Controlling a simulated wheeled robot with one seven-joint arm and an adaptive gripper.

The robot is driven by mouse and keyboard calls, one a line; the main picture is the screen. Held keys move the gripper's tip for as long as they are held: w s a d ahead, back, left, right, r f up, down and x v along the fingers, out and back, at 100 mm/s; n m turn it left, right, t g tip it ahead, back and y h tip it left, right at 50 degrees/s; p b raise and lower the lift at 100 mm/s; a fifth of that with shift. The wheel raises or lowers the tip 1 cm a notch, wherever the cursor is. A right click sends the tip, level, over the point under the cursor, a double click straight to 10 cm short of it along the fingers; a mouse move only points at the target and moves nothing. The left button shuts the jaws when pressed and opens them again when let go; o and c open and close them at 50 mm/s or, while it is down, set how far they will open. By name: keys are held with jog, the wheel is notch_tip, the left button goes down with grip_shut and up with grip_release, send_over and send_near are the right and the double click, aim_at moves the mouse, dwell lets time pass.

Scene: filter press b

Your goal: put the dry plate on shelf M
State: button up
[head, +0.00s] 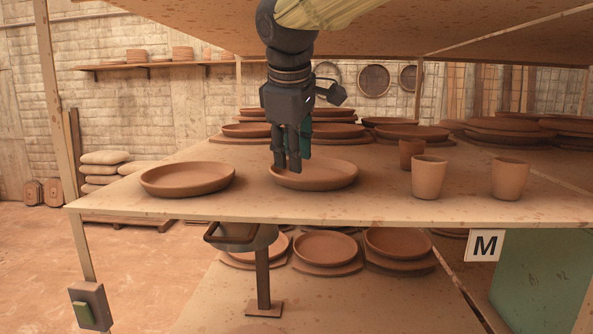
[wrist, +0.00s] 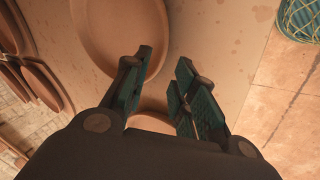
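Two reddish-brown plates lie near the front of the shelf board (head: 250,207): a left plate (head: 187,179) and a right plate (head: 325,176). I cannot tell by look which one is dry. My gripper (head: 288,168) points down over the left part of the right plate and hides some of it. In the wrist view the fingers (wrist: 165,60) are apart with nothing gripped between them. One plate (wrist: 120,35) lies beyond the left finger, and part of another plate (wrist: 153,121) shows between the fingers. A white sign M (head: 485,246) hangs at the board's front edge.
Cups (head: 429,178) stand right of the plates. Stacked plates (head: 335,130) fill the back. A wooden board (head: 440,40) hangs overhead. More plates (head: 325,247) sit on the level below. A green basket (wrist: 300,18) stands on the floor.

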jog(key=b+v, duration=0.1)
jog(key=v, duration=0.6)
jog(key=shift+d+r, duration=0.1)
